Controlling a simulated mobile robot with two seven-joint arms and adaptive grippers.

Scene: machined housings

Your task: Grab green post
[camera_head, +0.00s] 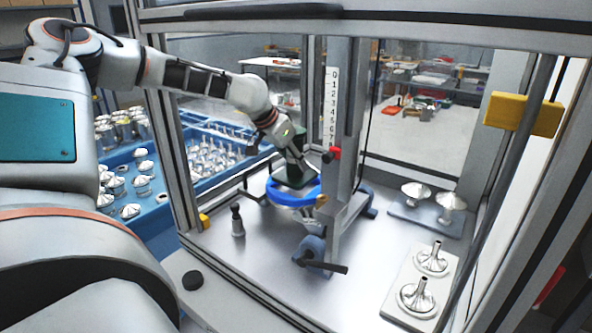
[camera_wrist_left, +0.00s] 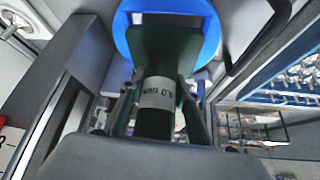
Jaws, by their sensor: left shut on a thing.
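The dark green post (camera_head: 292,176) stands over a blue ring (camera_head: 295,197) inside the framed enclosure. In the left wrist view the post (camera_wrist_left: 165,48) runs down the middle, flared at its far end, with a white printed label band (camera_wrist_left: 158,92). The blue ring (camera_wrist_left: 205,35) shows around and behind that flared end; I cannot tell whether they touch. My left gripper (camera_head: 292,150) reaches in from above and is shut on the post. Its fingers (camera_wrist_left: 158,115) lie on both sides of the post near the label. My right gripper is not in view.
A scaled column (camera_head: 342,130) stands just right of the post. A small dark cylindrical part (camera_head: 237,220) stands left of it. Silver funnel-shaped parts sit on a pale plate (camera_head: 395,290) and a grey plate (camera_head: 410,215) at right. Frame posts surround the area.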

